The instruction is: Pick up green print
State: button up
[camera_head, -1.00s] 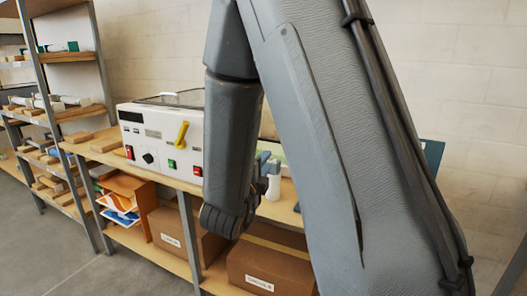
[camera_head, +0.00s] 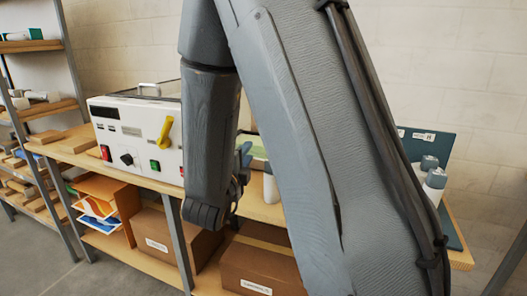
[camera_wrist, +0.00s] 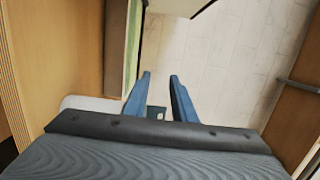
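A pale green surface, perhaps the green print (camera_head: 258,147), shows in the head view between my arm links, right of the white laminator (camera_head: 140,135). Most of it is hidden by my arm. In the wrist view a narrow green strip (camera_wrist: 133,45) runs along a pale edge, up and left of my fingers; I cannot tell whether it is the print. My gripper (camera_wrist: 158,82) has two blue fingers apart with nothing between them. In the head view only a bit of its blue shows behind my arm, near the green surface.
A white bottle (camera_head: 270,185) stands on the wooden bench near my gripper. More bottles (camera_head: 433,185) stand by a dark teal board (camera_head: 430,145) at the right. Cardboard boxes (camera_head: 265,265) and an orange sorter (camera_head: 108,200) with coloured sheets sit below. Shelves (camera_head: 45,105) stand left.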

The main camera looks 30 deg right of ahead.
jog(key=f+b, duration=0.2)
jog(key=w+f+b, duration=0.1)
jog(key=f+b, duration=0.2)
jog(key=w+f+b, duration=0.1)
jog(key=f+b, duration=0.1)
jog(key=f, duration=0.1)
jog(key=shift+w+f+b, duration=0.1)
jog(key=shift+b, duration=0.3)
jog(key=p+x, duration=0.1)
jog(key=x, duration=0.5)
jog(key=shift+w+d+f, duration=0.1)
jog(key=shift+w+d, duration=0.15)
jog(key=shift+d, duration=0.05)
jog(key=shift+p+x, duration=0.75)
jog(key=shift+x, duration=1.95)
jog(key=shift+s+d+f, duration=0.1)
jog(key=shift+s+f, duration=0.05)
jog(key=shift+c, duration=0.2)
grip_shut()
